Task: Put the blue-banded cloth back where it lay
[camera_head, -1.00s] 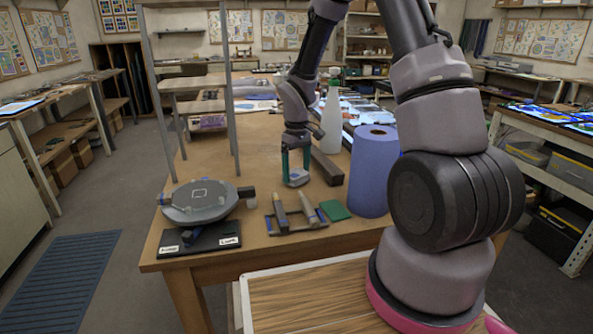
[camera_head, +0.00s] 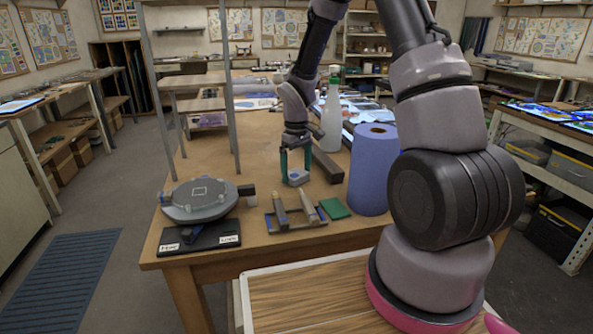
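A small grey cloth with blue (camera_head: 298,178) shows at the fingertips of my gripper (camera_head: 296,167), over the middle of the wooden table (camera_head: 255,140); I take it to be the blue-banded cloth. My gripper points down with its two green fingers apart, one on each side of the cloth. At this size I cannot tell whether the fingers press on the cloth or stand clear of it. I also cannot tell whether the cloth touches the table. Part of the cloth is hidden by the fingers.
A rack with tools (camera_head: 294,218) and a green pad (camera_head: 335,208) lie in front. A blue roll (camera_head: 373,172) and a spray bottle (camera_head: 331,119) stand to the right. A dark bar (camera_head: 327,166) lies beside my gripper. A round grey device (camera_head: 199,200) is at left.

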